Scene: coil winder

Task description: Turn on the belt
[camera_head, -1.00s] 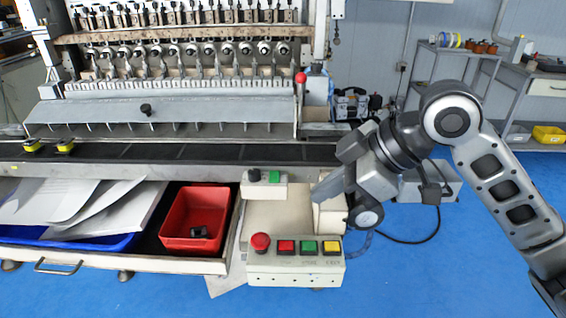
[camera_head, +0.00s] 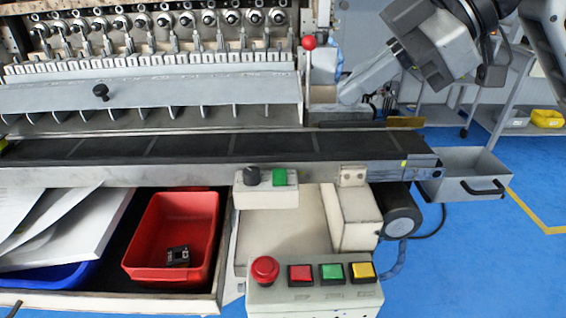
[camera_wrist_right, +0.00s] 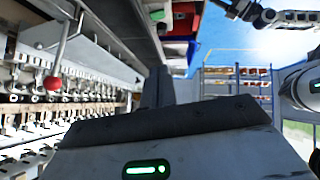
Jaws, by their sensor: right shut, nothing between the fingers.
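The dark belt (camera_head: 200,148) runs across the front of the winder. Below its right part, a small white box (camera_head: 267,196) carries a black knob (camera_head: 252,176) and a green button (camera_head: 280,177). A lower panel (camera_head: 310,295) carries a red mushroom button (camera_head: 265,269) and red (camera_head: 300,275), green (camera_head: 332,272) and yellow (camera_head: 362,271) square buttons. My right gripper (camera_head: 352,90) is shut and empty, above and behind the belt's right end, apart from all the buttons. Its fingers also show in the right wrist view (camera_wrist_right: 155,88). My left gripper does not show.
A red ball-topped lever (camera_head: 309,43) stands left of my right gripper; it also shows in the right wrist view (camera_wrist_right: 52,83). A red bin (camera_head: 173,240) with a dark part sits in the open drawer. A grey tray (camera_head: 465,172) juts out at the belt's right end.

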